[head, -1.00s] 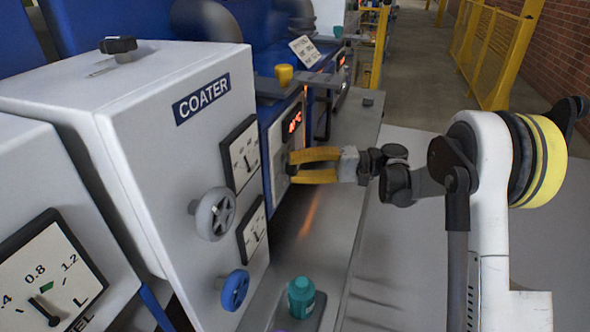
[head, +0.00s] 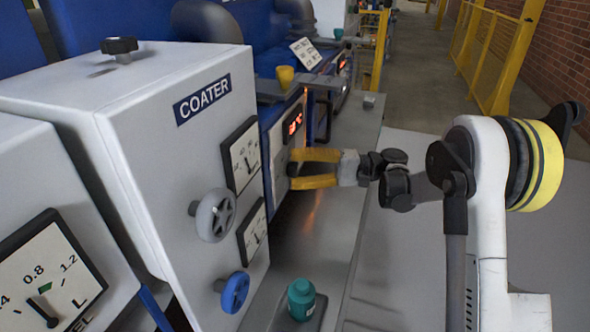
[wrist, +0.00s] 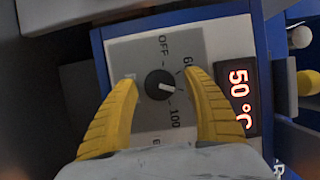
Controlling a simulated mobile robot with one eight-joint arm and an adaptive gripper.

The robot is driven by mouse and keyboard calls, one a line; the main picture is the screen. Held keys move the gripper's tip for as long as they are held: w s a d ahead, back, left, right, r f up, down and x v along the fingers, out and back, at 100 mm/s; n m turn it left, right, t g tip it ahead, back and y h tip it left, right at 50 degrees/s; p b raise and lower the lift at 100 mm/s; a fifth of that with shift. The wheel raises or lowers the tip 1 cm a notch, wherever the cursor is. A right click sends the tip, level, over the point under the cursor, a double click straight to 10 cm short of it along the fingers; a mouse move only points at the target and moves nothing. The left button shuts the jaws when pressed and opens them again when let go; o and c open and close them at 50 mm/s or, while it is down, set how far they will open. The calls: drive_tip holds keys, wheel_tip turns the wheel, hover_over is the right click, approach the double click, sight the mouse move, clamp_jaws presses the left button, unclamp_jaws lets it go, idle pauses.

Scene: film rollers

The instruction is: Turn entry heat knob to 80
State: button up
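The entry heat knob (wrist: 160,85) is a small black dial on a grey panel (wrist: 150,127) in the wrist view. Its white pointer faces right and slightly down, between the marks 60 and 100. OFF is printed above it. The label between 60 and 100 cannot be read. A red display (wrist: 239,99) beside the panel reads 50 °C. My gripper (wrist: 162,78) is open, with a yellow finger on each side of the knob and a visible gap to it. In the head view my gripper (head: 292,168) is at the panel beyond the coater; the knob cannot be made out there.
The white coater cabinet (head: 150,160) stands at left, with a grey handwheel (head: 215,214) and a blue handwheel (head: 235,291). A green bottle (head: 301,298) stands on the ledge below. A yellow cup (head: 285,76) is above the panel. The floor at right is clear up to a yellow fence.

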drive_tip(key=shift+d, duration=0.1)
drive_tip(key=d, duration=1.2)
drive_tip(key=shift+w, duration=0.3)
drive_tip(key=shift+a, duration=0.1)
